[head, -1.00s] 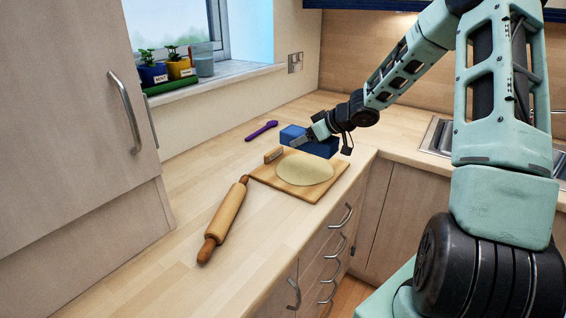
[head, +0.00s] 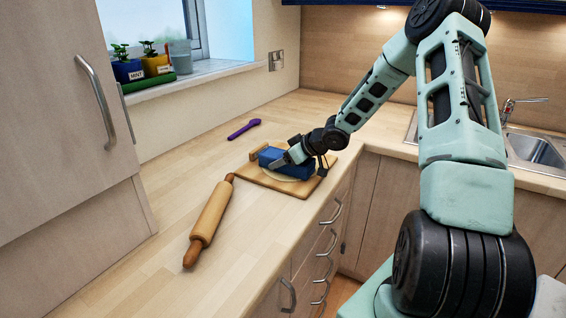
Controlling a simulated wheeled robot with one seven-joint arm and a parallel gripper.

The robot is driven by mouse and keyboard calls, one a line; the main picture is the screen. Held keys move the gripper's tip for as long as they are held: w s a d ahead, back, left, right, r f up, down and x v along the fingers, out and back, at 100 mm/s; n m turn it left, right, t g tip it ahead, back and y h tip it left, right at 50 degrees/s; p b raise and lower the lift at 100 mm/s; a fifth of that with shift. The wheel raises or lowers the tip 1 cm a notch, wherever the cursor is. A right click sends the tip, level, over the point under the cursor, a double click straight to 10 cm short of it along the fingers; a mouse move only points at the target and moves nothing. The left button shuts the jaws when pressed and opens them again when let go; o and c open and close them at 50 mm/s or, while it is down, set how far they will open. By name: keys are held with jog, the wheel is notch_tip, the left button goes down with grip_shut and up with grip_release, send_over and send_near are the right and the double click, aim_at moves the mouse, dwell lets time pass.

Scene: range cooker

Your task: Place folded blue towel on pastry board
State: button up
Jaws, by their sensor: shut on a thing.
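The folded blue towel (head: 291,167) is a thick blue block in the head view. My gripper (head: 279,162) is shut on it. The towel is over the middle of the wooden pastry board (head: 261,179), on or just above the flat round dough (head: 257,167) that lies there. I cannot tell whether it touches the dough. The towel and gripper hide most of the dough and part of the board.
A rolling pin (head: 210,220) lies on the counter in front of the board. A purple utensil (head: 244,129) lies behind it. A small wooden block-like item (head: 278,145) is at the board's back edge. The sink (head: 535,148) is at the right. The left counter is mostly clear.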

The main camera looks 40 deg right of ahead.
jog(key=o, duration=1.1)
